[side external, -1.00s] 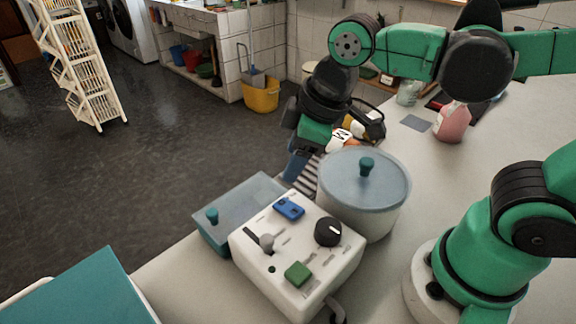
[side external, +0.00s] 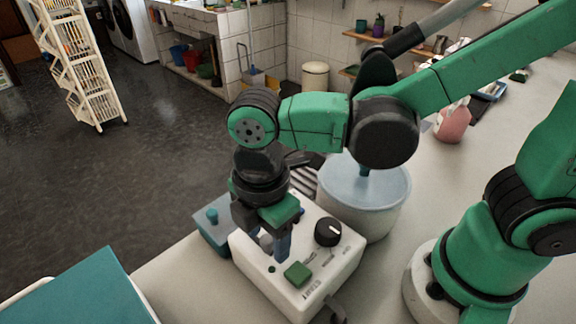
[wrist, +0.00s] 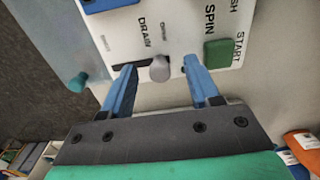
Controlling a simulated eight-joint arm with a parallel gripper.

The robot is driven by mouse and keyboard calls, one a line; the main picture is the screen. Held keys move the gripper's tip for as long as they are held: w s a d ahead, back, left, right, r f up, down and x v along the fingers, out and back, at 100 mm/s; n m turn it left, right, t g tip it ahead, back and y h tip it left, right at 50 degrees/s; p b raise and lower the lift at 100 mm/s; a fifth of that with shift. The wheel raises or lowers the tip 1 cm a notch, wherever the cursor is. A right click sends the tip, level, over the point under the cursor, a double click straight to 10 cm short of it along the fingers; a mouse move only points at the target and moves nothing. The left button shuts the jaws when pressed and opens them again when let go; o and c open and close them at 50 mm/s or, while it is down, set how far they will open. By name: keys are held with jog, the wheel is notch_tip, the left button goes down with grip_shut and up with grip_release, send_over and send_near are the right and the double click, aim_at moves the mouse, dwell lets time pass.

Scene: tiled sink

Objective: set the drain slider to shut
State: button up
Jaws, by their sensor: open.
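The white control panel box (side external: 325,265) stands on the counter. Its drain slider has a grey knob (wrist: 159,68) in a dark slot (wrist: 128,66) beside the word DRAIN. In the wrist view the knob is at the right end of the visible slot, and the small end label is too blurred to read. My gripper (wrist: 161,70) is open, with one blue finger on each side of the knob and a visible gap to both. In the side view my gripper (side external: 274,246) is low over the panel and partly hides the knob.
A green START button (side external: 298,274) and a black dial (side external: 328,232) are on the panel near my gripper. A lidded pot (side external: 365,195) stands behind the panel. A teal-knobbed clear lid (side external: 212,235) lies to the left.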

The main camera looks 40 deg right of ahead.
jog(key=shift+c, duration=0.2)
grip_shut()
dwell(1.3)
